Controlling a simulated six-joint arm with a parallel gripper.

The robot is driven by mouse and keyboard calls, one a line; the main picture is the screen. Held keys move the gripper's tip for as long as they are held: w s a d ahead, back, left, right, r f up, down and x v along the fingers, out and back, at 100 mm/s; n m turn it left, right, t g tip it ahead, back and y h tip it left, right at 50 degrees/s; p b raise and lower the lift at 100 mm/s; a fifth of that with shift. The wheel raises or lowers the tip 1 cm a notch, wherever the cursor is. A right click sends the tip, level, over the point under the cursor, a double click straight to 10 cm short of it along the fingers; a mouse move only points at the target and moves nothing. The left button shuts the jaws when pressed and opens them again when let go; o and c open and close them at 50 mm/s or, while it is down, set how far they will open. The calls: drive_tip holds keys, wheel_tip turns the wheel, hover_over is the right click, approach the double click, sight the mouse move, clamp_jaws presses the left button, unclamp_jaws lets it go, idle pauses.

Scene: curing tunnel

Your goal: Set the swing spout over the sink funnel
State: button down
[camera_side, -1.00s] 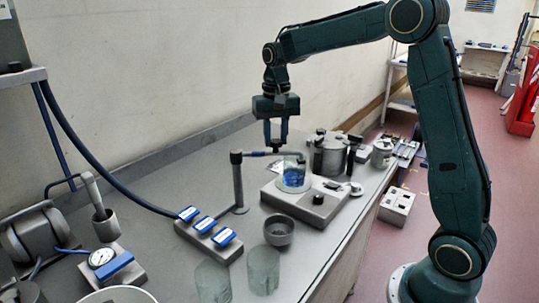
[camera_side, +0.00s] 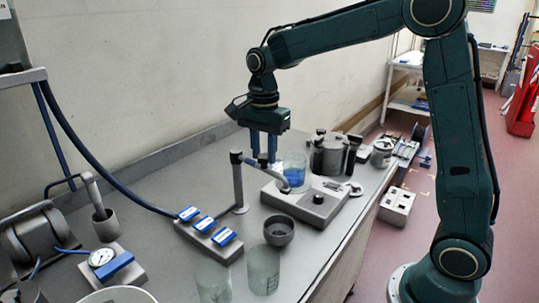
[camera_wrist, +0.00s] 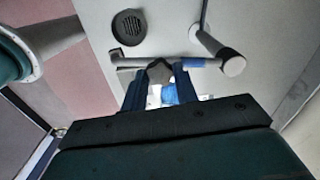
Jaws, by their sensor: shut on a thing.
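The swing spout stands on a grey post (camera_side: 238,185) with a horizontal arm (camera_side: 262,168); in the wrist view this arm (camera_wrist: 205,63) crosses from the post cap to the left. Its bent tip (camera_side: 286,185) is just left of the beaker. My gripper (camera_side: 263,164) is shut on the spout arm from above, and its blue fingers (camera_wrist: 160,72) show at the arm in the wrist view. The sink funnel (camera_side: 279,231) is a grey round cup in front of the spout tip; its dark grille (camera_wrist: 129,26) shows in the wrist view. The tip is short of the funnel, not above it.
A beaker with blue liquid (camera_side: 294,173) stands on a grey plate unit (camera_side: 312,207) beside the spout. Two clear beakers (camera_side: 263,268) stand in front of the funnel. A blue-switched block (camera_side: 208,238) lies left of the post. A metal pot (camera_side: 328,157) stands behind.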

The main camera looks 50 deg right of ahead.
drive_tip(key=shift+w+a+m, duration=0.1)
drive_tip(key=shift+a+m, duration=0.5)
drive_tip(key=shift+m, duration=0.1)
drive_tip(key=c, duration=1.1)
unclamp_jaws()
drive_tip(key=shift+r, duration=0.1)
wheel_tip(320, 180, up, 14)
drive_tip(key=shift+f, duration=0.15)
